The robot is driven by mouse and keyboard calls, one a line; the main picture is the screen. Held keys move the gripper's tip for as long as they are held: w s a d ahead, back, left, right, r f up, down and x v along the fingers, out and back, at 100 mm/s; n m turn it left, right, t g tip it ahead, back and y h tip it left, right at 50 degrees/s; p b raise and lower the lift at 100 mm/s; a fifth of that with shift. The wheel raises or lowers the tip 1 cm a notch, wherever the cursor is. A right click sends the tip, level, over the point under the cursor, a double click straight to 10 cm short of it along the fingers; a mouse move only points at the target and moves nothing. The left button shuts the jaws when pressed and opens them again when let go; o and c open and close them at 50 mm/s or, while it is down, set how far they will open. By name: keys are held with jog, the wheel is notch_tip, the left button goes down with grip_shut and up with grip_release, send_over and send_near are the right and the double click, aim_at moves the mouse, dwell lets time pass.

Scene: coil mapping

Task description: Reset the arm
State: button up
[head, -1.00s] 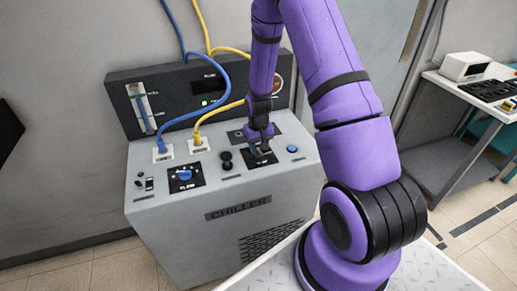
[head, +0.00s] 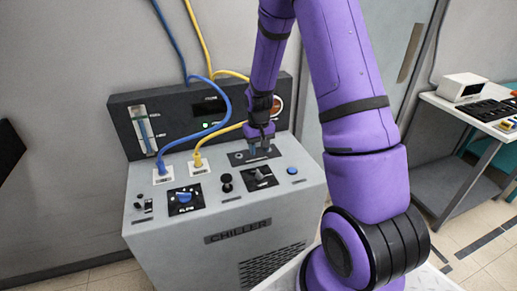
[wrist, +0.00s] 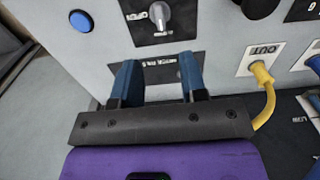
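My purple arm reaches over the grey chiller (head: 230,225). My gripper (head: 260,146) hangs above the back of its top panel, behind a grey selector knob (head: 260,175) on a black plate. In the wrist view the two blue-grey fingers of my gripper (wrist: 158,80) are spread apart with nothing between them. The knob (wrist: 160,15) shows beyond the fingertips, clear of them. A dark labelled plate (wrist: 165,68) lies behind and between the fingers.
A blue hose (head: 186,150) and a yellow hose (head: 215,143) plug into the chiller top left of my gripper. A blue flow knob (head: 184,198), a black knob (head: 226,183) and a blue button (head: 292,171) sit nearby. A side table (head: 455,108) stands at right.

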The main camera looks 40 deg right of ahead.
jog(key=s+a+r+n+t, duration=0.1)
jog(key=s+a+r, duration=0.25)
jog(key=r, duration=0.75)
jog(key=s+a+r+t, duration=0.1)
jog(key=s+a+r, duration=0.25)
jog(key=r, duration=0.65)
jog(key=s+a+r+n+t, duration=0.1)
jog(key=s+a+r, duration=0.2)
jog(key=s+r, duration=0.3)
jog(key=s+a+r+n+t, duration=0.1)
jog(key=s+r, duration=0.5)
jog(key=s, duration=0.7)
jog(key=shift+s+a+t, duration=0.4)
jog(key=shift+a+t, duration=0.2)
jog(key=shift+a, duration=0.35)
